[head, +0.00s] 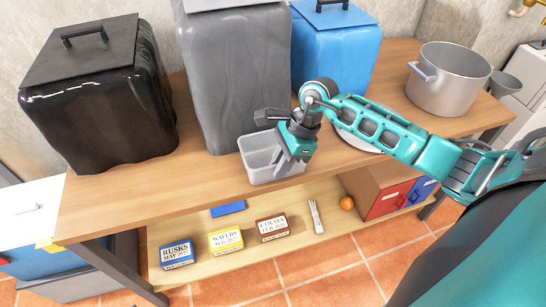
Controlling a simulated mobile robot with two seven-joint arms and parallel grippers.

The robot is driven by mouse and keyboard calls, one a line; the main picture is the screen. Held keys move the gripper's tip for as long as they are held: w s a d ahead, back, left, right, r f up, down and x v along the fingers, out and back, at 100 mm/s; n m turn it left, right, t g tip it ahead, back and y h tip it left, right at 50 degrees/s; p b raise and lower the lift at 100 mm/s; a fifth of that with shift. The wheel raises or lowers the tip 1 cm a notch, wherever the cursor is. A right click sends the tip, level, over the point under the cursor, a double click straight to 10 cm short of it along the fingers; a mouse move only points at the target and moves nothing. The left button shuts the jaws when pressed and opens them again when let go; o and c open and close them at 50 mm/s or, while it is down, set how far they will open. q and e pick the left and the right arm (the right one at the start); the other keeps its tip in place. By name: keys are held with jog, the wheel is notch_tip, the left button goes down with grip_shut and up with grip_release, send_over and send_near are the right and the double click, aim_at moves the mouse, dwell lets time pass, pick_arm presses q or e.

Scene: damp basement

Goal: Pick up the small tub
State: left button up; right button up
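The small tub (256,165) is a pale grey, open-topped, roughly square container. It stands upright on the wooden table, near its front edge, in front of the tall grey bin. My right gripper (290,169) points down at the tub's right side, with its fingers overlapping the right rim and wall. The fingers hide that part of the tub. I cannot tell whether they are closed on the wall or just around it. My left gripper is not in view.
A black bin (95,105), grey bin (237,75) and blue bin (335,50) stand behind on the table (130,196). A plate lies partly under my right arm. A metal pot (450,85) is at right. Small boxes, including a yellow one (226,241), lie on the lower shelf.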

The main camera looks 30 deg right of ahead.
grip_shut()
jog(key=shift+r, duration=0.15)
